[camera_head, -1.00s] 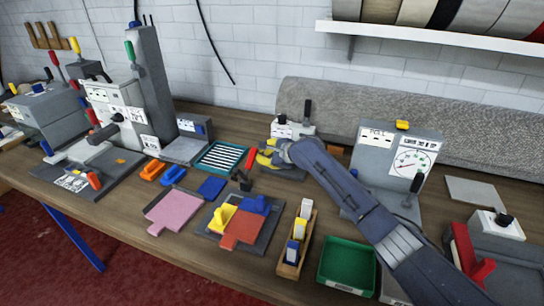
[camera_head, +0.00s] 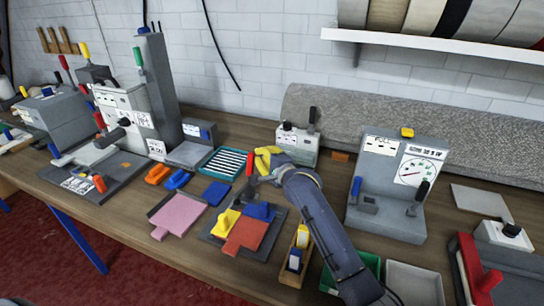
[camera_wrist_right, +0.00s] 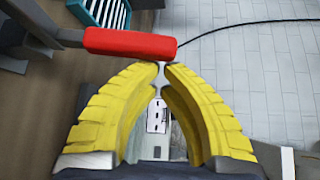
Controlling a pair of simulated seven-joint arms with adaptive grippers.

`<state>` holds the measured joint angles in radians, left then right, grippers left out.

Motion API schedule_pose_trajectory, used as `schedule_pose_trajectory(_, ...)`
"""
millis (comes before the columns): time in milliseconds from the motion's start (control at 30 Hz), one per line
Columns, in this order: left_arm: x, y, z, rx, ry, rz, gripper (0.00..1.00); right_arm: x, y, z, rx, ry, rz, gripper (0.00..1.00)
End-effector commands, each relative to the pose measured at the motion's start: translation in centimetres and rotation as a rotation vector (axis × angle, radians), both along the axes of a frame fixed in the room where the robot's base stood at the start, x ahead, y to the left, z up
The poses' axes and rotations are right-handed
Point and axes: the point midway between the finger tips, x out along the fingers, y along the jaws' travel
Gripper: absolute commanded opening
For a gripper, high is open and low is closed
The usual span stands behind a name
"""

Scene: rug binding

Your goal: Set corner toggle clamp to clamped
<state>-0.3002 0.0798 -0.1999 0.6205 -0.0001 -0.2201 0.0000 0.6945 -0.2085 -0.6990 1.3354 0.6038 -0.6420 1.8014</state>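The corner toggle clamp has a red handle (camera_head: 250,165) standing roughly upright at the back of a grey corner jig (camera_head: 213,236). The jig bears yellow (camera_head: 226,222), blue (camera_head: 260,211) and orange-red (camera_head: 247,234) pieces. My right gripper (camera_head: 266,158) has yellow fingers and is just right of the handle's upper part. In the right wrist view its fingertips (camera_wrist_right: 164,68) nearly meet, with nothing seen between them. The red handle (camera_wrist_right: 130,44) lies across just beyond the tips; contact cannot be told. My left gripper is not in view.
A grey box with a black lever (camera_head: 297,144) stands behind my gripper. A gauge stand (camera_head: 388,180) is to the right. A wooden holder (camera_head: 293,275) and green tray (camera_head: 366,266) are near my arm. A striped teal tray (camera_head: 222,161) lies to the left.

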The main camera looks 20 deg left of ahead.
Motion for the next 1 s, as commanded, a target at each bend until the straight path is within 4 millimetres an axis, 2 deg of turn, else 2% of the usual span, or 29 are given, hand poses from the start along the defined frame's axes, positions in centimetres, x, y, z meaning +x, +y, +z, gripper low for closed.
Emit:
schedule_pose_trajectory(333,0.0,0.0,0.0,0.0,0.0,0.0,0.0,-1.3,0.4,0.6,0.003,0.003,0.006,0.0)
schedule_pose_trajectory(1000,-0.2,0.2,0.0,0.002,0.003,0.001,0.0,-1.5,0.3,0.6,0.001,0.003,0.005,0.0)
